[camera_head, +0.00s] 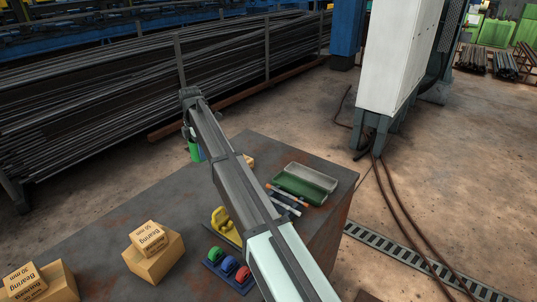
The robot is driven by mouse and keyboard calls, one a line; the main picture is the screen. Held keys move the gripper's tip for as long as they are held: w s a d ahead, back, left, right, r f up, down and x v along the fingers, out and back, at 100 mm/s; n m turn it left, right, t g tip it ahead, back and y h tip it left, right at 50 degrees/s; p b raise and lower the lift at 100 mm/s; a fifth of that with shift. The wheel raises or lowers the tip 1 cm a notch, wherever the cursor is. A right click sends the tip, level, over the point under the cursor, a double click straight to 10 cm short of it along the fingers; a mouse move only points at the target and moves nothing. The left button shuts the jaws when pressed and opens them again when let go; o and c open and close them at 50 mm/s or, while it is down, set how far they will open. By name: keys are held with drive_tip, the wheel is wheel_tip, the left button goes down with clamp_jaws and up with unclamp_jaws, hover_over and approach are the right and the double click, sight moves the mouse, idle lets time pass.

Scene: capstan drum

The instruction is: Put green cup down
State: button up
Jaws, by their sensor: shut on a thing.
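The green cup (195,152) shows as a small upright green shape below the far end of my arm, partly hidden by the arm. My gripper (188,133) is at that far end and is shut on the green cup. The cup lines up with the far left edge of the grey workbench (110,225). I cannot tell whether its base touches the bench or hangs above or beyond the edge. A blue patch shows just right of the cup, too small to identify.
Bearing boxes (153,257) stand at the front left. A yellow object (224,226), a blue holder (213,256) with coloured round pieces, and an open green case (300,186) with thin tools beside it crowd around my arm. The bench's left middle is bare.

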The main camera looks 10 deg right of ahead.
drive_tip(key=w+d+n, duration=0.1)
drive_tip(key=w+d, duration=0.4)
drive_tip(key=d, duration=0.4)
drive_tip(key=w+d+n, duration=0.1)
drive_tip(key=w+d, duration=0.3)
drive_tip(key=d, duration=0.6)
drive_tip(key=w+d+n, duration=0.1)
drive_tip(key=w+d, duration=0.4)
drive_tip(key=d, duration=0.4)
drive_tip(key=shift+d+f, duration=0.2)
drive_tip(key=shift+f, duration=4.6)
drive_tip(key=shift+f, duration=0.15)
drive_tip(key=o, duration=1)
drive_tip(key=shift+o, duration=0.2)
wheel_tip(320, 180, up, 12)
drive_tip(key=shift+r, duration=0.2)
